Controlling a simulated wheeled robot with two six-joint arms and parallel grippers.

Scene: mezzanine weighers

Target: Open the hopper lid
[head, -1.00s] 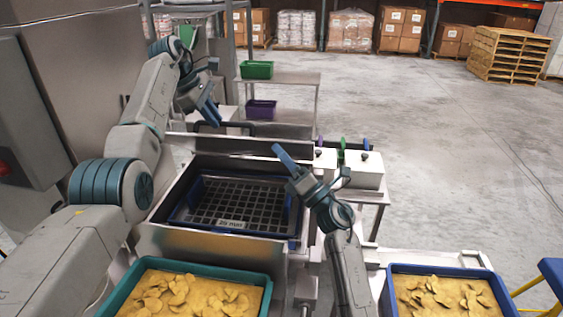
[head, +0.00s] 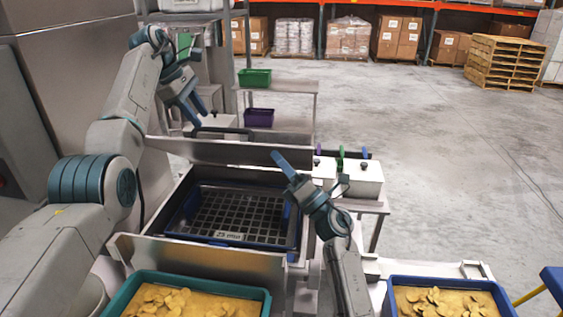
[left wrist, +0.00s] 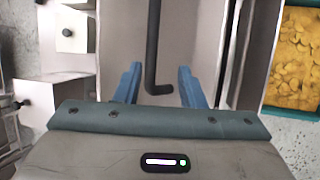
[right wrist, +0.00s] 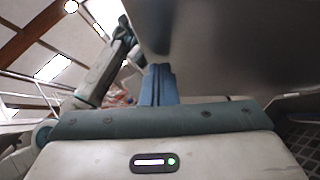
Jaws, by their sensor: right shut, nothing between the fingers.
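The steel hopper (head: 205,258) is open at the top, with a black grid (head: 235,212) in a blue frame showing inside. Its lid (head: 225,153) stands raised along the far side, with a dark bar handle (head: 222,130) behind its top edge. My left gripper (head: 190,110) is open beyond the lid; in the left wrist view the handle (left wrist: 153,45) shows between its spread fingers, not clamped. My right gripper (head: 283,163) is shut and empty at the lid's right end. In the right wrist view its fingers are close to the lid's metal face (right wrist: 225,45); contact is unclear.
A teal tub (head: 262,296) and a blue tub (head: 392,299) of yellow chips stand in front. Green (head: 254,77) and purple (head: 259,118) bins are behind. Open floor lies at right.

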